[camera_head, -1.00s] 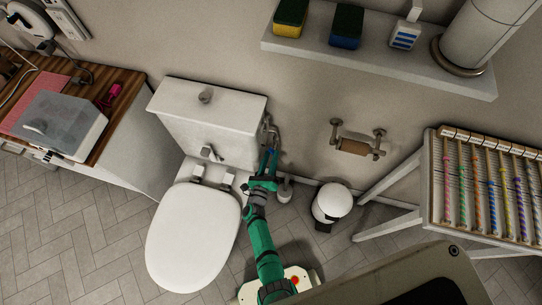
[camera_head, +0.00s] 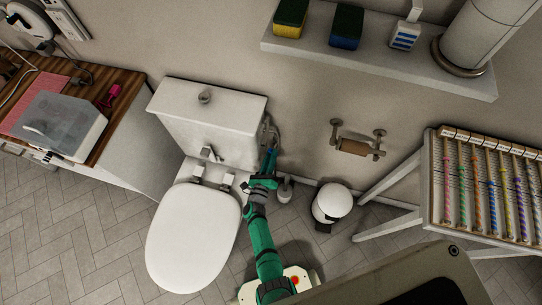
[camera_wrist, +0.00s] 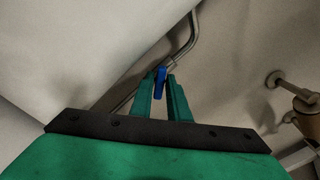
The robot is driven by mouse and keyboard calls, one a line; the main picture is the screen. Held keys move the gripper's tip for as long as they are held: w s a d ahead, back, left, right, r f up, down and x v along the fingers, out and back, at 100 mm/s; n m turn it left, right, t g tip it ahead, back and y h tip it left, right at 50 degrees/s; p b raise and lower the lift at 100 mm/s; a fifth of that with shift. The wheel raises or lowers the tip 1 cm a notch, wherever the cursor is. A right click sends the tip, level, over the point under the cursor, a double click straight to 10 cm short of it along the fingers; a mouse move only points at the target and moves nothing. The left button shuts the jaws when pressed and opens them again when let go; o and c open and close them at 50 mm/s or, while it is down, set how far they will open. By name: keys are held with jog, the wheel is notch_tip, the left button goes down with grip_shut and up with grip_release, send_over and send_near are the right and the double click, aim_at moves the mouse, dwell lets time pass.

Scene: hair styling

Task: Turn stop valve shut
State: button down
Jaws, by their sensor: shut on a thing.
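The stop valve's blue handle (camera_wrist: 160,78) is between my fingertips in the wrist view, and a metal pipe (camera_wrist: 185,48) bends upward behind it along the wall. My green gripper (camera_wrist: 162,86) is shut on the handle. In the head view my gripper (camera_head: 269,153) reaches in beside the right side of the white toilet tank (camera_head: 212,122). There the handle is mostly hidden by my fingers, and the pipe (camera_head: 270,124) shows just above them. How far the handle is turned is not clear.
The toilet lid (camera_head: 195,235) is down, left of my arm. A toilet brush holder (camera_head: 285,193) and a white bin (camera_head: 333,202) stand close on the right. A paper holder (camera_head: 357,141) is on the wall. A white rack (camera_head: 432,190) stands farther right.

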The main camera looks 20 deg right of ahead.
jog(key=n, duration=1)
jog(key=shift+f, duration=0.15)
dwell(0.4)
jog(key=c, duration=1.8)
grip_release()
jog(key=v, duration=1)
jog(key=shift+s+a, duration=0.3)
